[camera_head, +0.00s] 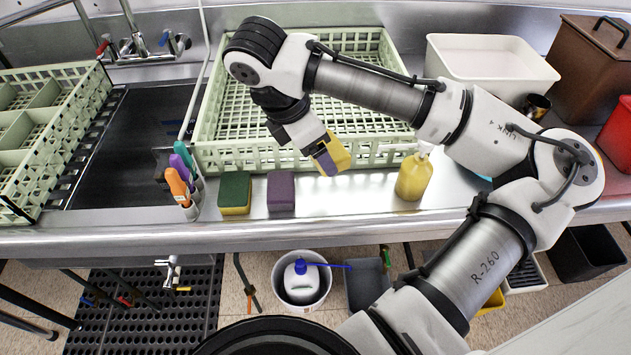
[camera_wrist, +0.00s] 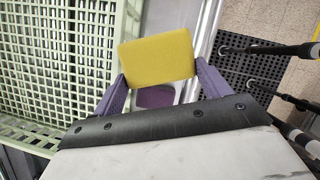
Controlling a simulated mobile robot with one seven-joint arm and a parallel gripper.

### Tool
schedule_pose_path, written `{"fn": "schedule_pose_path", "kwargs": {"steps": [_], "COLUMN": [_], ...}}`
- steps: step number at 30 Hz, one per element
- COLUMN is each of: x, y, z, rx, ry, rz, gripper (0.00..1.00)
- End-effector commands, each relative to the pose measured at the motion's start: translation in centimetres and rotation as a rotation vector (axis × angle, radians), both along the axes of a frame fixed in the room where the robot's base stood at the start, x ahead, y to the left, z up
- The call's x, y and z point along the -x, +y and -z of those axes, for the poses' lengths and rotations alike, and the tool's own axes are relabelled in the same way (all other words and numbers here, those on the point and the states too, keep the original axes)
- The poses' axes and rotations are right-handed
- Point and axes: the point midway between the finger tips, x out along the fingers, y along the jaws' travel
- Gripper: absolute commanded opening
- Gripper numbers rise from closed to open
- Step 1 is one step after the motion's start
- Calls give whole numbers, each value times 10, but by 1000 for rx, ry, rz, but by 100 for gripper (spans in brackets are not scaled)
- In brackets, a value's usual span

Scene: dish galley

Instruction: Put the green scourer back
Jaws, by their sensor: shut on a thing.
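A scourer with a green top and yellow lower part (camera_head: 235,193) lies on the steel counter near its front edge, left of a purple scourer (camera_head: 281,192). My gripper (camera_head: 328,158) is above the counter, right of both and in front of the green rack. Its purple fingers are shut on a yellow block (camera_head: 338,150), held clear of the counter. In the wrist view the block (camera_wrist: 158,55) shows a plain yellow face between the fingers; its other face is hidden, so I cannot tell whether it has a green side. A purple patch (camera_wrist: 155,97) shows behind it.
A pale green rack (camera_head: 225,110) stands behind. A yellow pump bottle (camera_head: 413,178) stands to the right. A white tub (camera_head: 490,65) is at the back right.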

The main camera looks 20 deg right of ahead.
Motion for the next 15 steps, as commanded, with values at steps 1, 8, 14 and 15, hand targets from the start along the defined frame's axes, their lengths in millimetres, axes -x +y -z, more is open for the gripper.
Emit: {"fn": "schedule_pose_path", "kwargs": {"steps": [1,8,14,15], "x": [1,0,0,0], "y": [-1,0,-1,-1], "z": [12,59,76,82], "rx": [2,2,2,2], "ry": [4,2,1,2], "rz": [1,0,-1,0], "gripper": [58,58,58,58]}}
